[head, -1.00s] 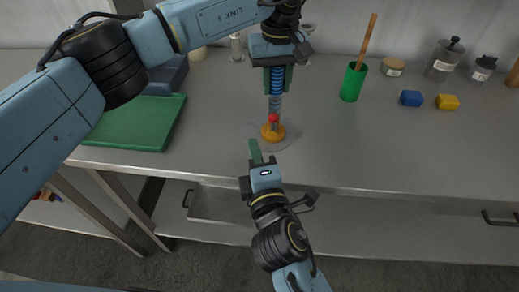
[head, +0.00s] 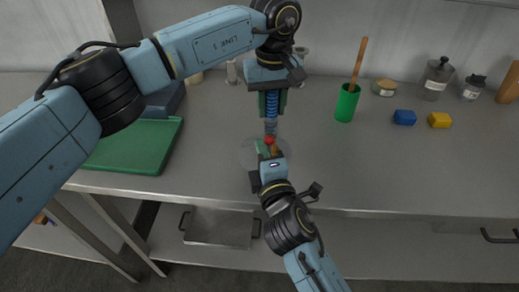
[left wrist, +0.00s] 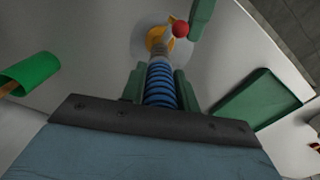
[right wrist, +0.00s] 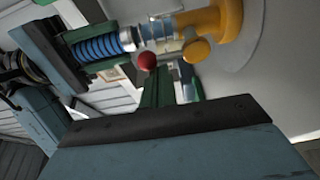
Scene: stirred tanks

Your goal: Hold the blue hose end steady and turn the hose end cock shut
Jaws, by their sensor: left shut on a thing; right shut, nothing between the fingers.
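The blue hose end (head: 271,104) stands upright, with ribbed blue hose above a metal sleeve. My left gripper (head: 270,98) is shut around it; the left wrist view shows the hose (left wrist: 160,86) between both green fingers. Below it is the yellow-orange cock body (right wrist: 228,18), with a red ball knob (right wrist: 147,60) on its handle. The red knob also shows in the head view (head: 269,141). My right gripper (right wrist: 157,78) is shut and empty, its green fingertips close beside the red knob; I cannot tell whether they touch. In the head view, my right gripper mostly hides the cock body.
The cock stands on a pale round base (left wrist: 142,28) near the front of the grey bench. A green tray (head: 134,146) lies to the left. A green cup (head: 346,106) with a wooden handle, blue block (head: 404,118) and yellow block (head: 440,120) are to the right.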

